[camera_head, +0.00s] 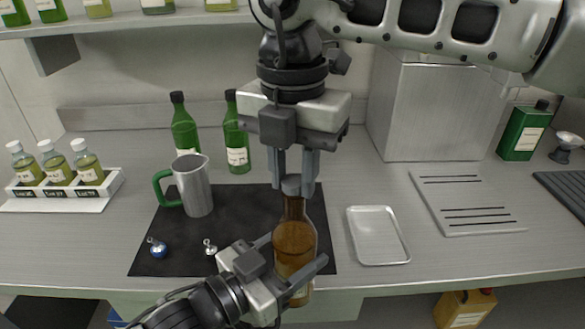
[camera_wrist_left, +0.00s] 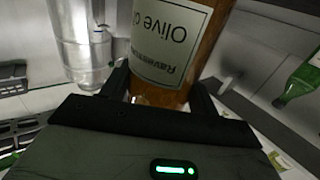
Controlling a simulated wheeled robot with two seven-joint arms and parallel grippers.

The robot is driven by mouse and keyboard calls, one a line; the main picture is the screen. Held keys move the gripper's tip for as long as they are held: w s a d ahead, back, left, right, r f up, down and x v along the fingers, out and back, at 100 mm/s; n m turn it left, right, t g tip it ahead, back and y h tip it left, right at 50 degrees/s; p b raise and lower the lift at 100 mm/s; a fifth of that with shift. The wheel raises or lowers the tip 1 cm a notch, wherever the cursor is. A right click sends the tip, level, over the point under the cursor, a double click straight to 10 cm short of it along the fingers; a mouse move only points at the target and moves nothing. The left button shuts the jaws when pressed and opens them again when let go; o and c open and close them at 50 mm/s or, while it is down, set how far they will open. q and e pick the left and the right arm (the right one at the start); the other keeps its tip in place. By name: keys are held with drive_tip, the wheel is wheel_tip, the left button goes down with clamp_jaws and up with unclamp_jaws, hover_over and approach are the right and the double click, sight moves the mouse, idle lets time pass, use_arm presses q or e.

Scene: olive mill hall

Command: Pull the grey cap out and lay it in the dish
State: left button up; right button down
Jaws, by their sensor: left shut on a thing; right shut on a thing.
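An amber bottle (camera_head: 294,243) stands roughly upright over the front part of a dark mat. My left gripper (camera_head: 298,272) is shut around its lower body. The bottle's labelled side (camera_wrist_left: 168,40) fills the middle of the left wrist view, between the fingers (camera_wrist_left: 160,95). The grey cap (camera_head: 291,185) is at the top of the bottle's neck. My right gripper (camera_head: 296,178) comes down from above and is shut on the cap. I cannot tell whether the cap is still seated in the neck. The dish (camera_head: 378,236), a shallow silver tray, lies empty to the right of the bottle.
Green bottles (camera_head: 184,125) stand behind. A slotted board (camera_head: 465,203) lies right of the dish. A sample rack (camera_head: 60,190) stands left.

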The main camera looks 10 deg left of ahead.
drive_tip(key=shift+a+r, duration=0.1)
drive_tip(key=shift+r, duration=0.05)
idle(0.4)
drive_tip(key=shift+r, duration=0.95)
